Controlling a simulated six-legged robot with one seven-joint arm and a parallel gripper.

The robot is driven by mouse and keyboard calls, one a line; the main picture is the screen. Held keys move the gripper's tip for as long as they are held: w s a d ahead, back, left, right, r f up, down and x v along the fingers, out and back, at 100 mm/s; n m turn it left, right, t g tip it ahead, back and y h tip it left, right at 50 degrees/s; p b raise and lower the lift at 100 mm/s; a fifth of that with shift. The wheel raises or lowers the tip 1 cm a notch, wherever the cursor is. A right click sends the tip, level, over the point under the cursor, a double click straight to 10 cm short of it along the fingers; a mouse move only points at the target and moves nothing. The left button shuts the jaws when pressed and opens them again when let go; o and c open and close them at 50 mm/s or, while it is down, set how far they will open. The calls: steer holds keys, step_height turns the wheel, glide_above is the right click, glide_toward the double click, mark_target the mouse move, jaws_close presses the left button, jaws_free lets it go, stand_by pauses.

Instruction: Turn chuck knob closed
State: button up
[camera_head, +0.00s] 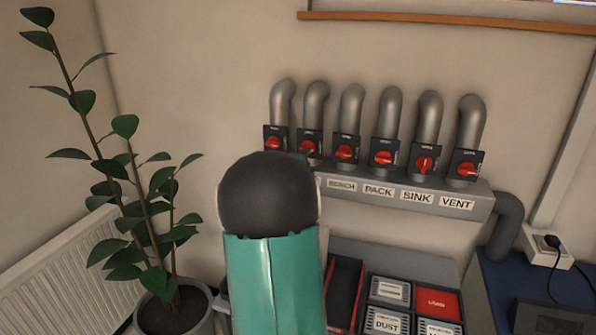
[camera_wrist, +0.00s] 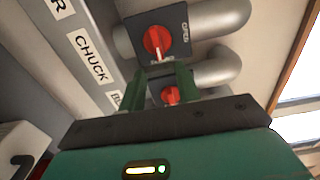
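The chuck knob is a red round dial (camera_wrist: 157,42) on a dark square plate, beside the CHUCK label (camera_wrist: 90,60) in the wrist view. Its pale pointer mark faces down in that view, and lettering that seems to read OPEN is at the plate's right side. In the head view the knob (camera_head: 308,148) is second from left, partly hidden by my arm. My gripper (camera_wrist: 160,72) has its two green fingers apart, with the tips just below the knob's pointer. I cannot tell whether they touch it. In the head view my arm hides most of the gripper.
Similar red knobs stand close on both sides, including the bench (camera_head: 346,151) and leftmost (camera_head: 272,143) knobs. Grey pipes (camera_head: 352,105) rise behind them. Below is a labelled grey ledge (camera_head: 480,207) and bins (camera_head: 390,290). A potted plant (camera_head: 130,230) stands at left.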

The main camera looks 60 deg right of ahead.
steer(key=s+a, duration=0.1)
steer(key=a, duration=0.7)
steer(key=shift+s+a, duration=0.15)
steer(key=w+a+r+n+t+y, duration=0.1)
steer(key=w+a+n+t+y, duration=0.35)
steer(key=a, duration=0.55)
steer(key=w+a+n+t+y, duration=0.1)
steer(key=w+a+n+y, duration=0.2)
steer(key=w+a+n, duration=0.55)
steer(key=w+a+r+n+t+y, duration=0.1)
steer(key=w+a+n+t+y, duration=0.2)
steer(key=a, duration=0.8)
steer(key=s+a+f+n+g+y, duration=0.1)
steer(key=s+a+f+n+y, duration=0.15)
steer(key=s+a+n, duration=0.55)
steer(key=s+a+f+n+g+y, duration=0.15)
steer(key=a+n+y, duration=0.3)
steer(key=a, duration=0.75)
steer(key=s+a+f+n+g, duration=0.1)
steer(key=s+a+n+g, duration=0.2)
steer(key=s+a+n, duration=0.2)
steer(key=s+n, duration=0.1)
steer(key=s, duration=0.2)
steer(key=shift+s+a+f, duration=0.15)
steer(key=shift+s+f, duration=0.15)
steer(key=shift+s, duration=0.05)
